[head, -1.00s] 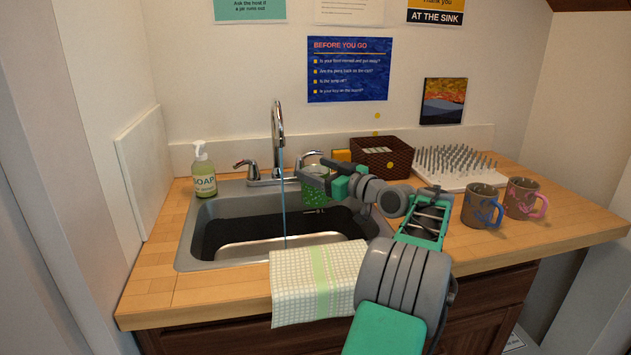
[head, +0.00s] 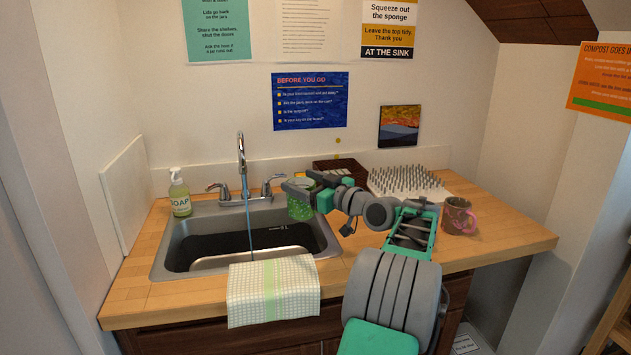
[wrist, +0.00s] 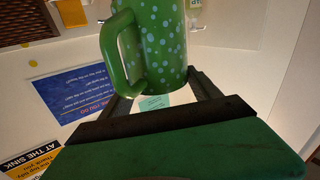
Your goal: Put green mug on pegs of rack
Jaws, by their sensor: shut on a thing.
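The green mug (head: 300,205) has pale dots and hangs at the sink's back right edge in the head view. My gripper (head: 306,184) is shut on it and holds it up. In the wrist view the mug (wrist: 165,45) is large between my gripper's fingers (wrist: 165,88), its handle to the left. The rack (head: 437,193) is a white board with rows of grey upright pegs, at the back right of the counter. It stands to the right of my gripper, apart from the mug, partly hidden by my arm.
A pink-handled mug (head: 458,217) stands in front of the rack. A dark basket (head: 325,165) stands left of the rack. The tap (head: 242,160) runs into the sink (head: 165,255). A soap bottle (head: 180,196) stands left. The counter's right end is clear.

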